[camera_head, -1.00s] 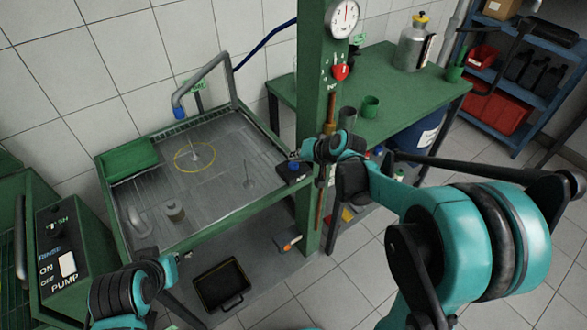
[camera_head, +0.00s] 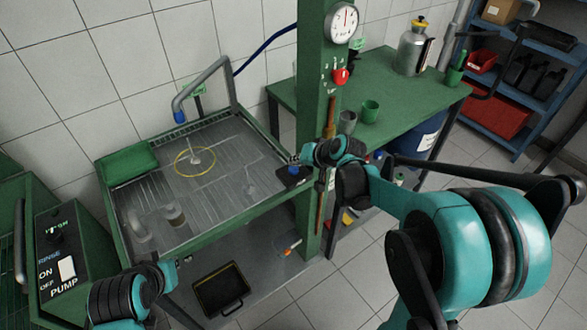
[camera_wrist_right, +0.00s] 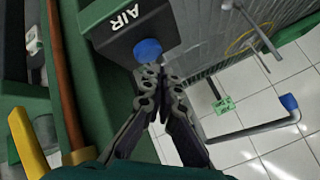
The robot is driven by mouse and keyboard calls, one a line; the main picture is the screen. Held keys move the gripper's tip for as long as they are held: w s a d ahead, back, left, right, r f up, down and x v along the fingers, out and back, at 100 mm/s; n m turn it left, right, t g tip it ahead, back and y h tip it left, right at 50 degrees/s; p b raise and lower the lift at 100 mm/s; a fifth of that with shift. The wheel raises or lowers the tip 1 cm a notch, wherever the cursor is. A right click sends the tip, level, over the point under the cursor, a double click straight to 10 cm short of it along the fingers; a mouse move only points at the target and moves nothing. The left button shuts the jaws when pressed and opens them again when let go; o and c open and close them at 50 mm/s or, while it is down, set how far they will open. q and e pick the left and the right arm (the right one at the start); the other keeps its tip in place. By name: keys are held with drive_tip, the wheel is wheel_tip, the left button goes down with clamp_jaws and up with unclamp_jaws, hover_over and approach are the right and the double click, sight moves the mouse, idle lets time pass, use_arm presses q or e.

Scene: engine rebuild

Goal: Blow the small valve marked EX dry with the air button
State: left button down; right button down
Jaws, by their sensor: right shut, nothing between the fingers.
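The air button (camera_wrist_right: 147,50) is a blue knob on a dark box marked AIR (camera_wrist_right: 128,25); the box (camera_head: 291,175) sits at the right rim of the wash tray. My right gripper (camera_wrist_right: 150,70) is shut and empty, its tips at the button's near edge; I cannot tell whether they press it. A small valve (camera_head: 195,158) stands on the tray inside a yellow ring (camera_head: 178,164), below the blue-tipped nozzle (camera_head: 180,116). A second thin upright piece (camera_head: 249,187) stands nearer the box. No EX mark is legible. My left gripper (camera_head: 174,262) shows only partly at bottom left.
The grey tray (camera_head: 220,207) has a green block (camera_head: 127,163) at its back left and a green post (camera_head: 314,110) at its right. A pump panel (camera_head: 60,255) stands at the left. A green table (camera_head: 400,92) holds cups and a metal bottle.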

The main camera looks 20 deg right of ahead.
sight(295, 170)
drive_tip(key=shift+f, duration=0.2)
drive_tip(key=shift+f+b, duration=0.25)
drive_tip(key=shift+b, duration=0.1)
drive_tip(key=shift+f+b, duration=0.45)
drive_tip(key=shift+f, duration=0.1)
idle(0.8)
drive_tip(key=shift+r, duration=0.1)
drive_tip(key=shift+r+p, duration=0.85)
drive_tip(key=shift+r, duration=0.05)
wheel_tip(295, 170, up, 5)
drive_tip(key=p, duration=0.4)
idle(0.4)
